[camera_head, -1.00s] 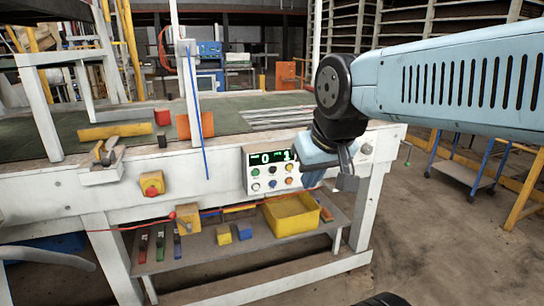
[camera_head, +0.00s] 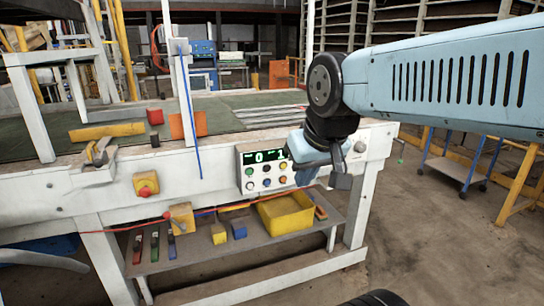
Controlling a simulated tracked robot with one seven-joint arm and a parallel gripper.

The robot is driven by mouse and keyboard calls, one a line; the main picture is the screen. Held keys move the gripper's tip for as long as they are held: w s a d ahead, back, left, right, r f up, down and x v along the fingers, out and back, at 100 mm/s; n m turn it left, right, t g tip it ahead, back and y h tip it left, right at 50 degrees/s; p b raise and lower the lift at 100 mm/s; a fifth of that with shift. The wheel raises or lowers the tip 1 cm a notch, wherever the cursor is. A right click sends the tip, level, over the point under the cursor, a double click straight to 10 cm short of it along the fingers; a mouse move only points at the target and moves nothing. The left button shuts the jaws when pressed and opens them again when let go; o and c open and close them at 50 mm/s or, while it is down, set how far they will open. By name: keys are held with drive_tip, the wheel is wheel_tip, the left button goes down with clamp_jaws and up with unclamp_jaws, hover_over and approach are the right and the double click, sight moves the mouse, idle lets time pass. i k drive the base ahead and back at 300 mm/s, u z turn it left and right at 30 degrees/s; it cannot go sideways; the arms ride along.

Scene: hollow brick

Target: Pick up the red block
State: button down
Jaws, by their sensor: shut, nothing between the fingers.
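A small red block (camera_head: 155,117) sits on the green top of the white workbench (camera_head: 60,208), between a long yellow bar and an orange plate. My gripper (camera_head: 342,181) hangs in front of the bench at the right, beside the control panel. It is far to the right of the red block and lower in the picture. Its fingers look shut and empty, though they are small and partly hidden by the wrist.
The yellow bar (camera_head: 106,132) and orange plate (camera_head: 188,125) flank the block. A white post (camera_head: 185,95) rises close by. A control panel (camera_head: 265,168) is on the bench front. The lower shelf holds a yellow bin (camera_head: 286,214) and a blue block (camera_head: 238,230).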

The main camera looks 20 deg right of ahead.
sight(155, 114)
drive_tip(key=k, duration=0.55)
drive_tip(key=u, duration=0.65)
drive_tip(key=i, duration=0.8)
drive_tip(key=u, duration=0.6)
drive_tip(key=i, duration=1.45)
drive_tip(key=z, duration=0.7)
